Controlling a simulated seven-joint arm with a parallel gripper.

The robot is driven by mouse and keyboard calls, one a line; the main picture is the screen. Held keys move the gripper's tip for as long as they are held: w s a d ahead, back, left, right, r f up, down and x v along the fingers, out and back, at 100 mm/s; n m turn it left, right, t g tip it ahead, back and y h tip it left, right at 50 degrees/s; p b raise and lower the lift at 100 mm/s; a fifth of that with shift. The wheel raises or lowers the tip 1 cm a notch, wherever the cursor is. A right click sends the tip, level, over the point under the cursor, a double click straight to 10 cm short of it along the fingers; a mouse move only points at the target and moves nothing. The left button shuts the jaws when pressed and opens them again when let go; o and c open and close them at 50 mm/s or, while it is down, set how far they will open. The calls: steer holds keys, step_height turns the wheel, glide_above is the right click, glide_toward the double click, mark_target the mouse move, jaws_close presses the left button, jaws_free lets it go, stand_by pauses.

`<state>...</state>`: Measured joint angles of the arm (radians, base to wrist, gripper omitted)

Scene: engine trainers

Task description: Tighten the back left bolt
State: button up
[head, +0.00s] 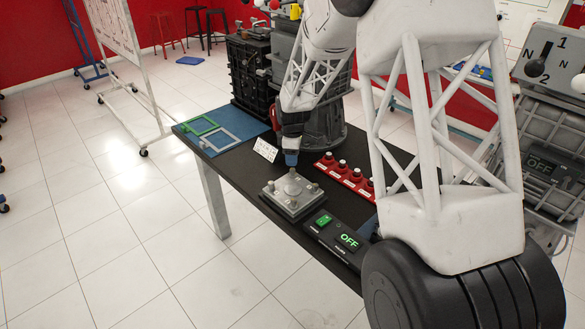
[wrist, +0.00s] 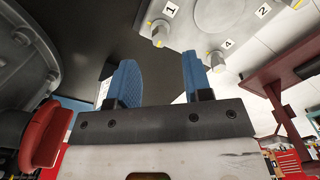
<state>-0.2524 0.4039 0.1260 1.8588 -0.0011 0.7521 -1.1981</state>
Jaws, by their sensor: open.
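A square grey metal plate (head: 280,203) with a raised round centre and bolts at its corners sits on the black table. In the wrist view the plate (wrist: 200,25) shows at the top, with labels 1, 2 and 4. A bolt (wrist: 160,33) is by label 1 and another bolt (wrist: 218,61) by label 4; both carry yellow marks. I cannot tell for certain which is the back left bolt. My gripper (head: 291,159) points down just above the plate's far side. Its blue fingers (wrist: 161,78) are apart with nothing between them.
A red rack (head: 347,176) with several black-topped pieces stands right of the plate. A control box reading OFF (head: 336,234) is at the front. A white card (head: 265,149) stands behind the plate.

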mark_target(293, 169)
steer(key=shift+f, duration=2.65)
steer(key=shift+c, duration=0.4)
jaws_close()
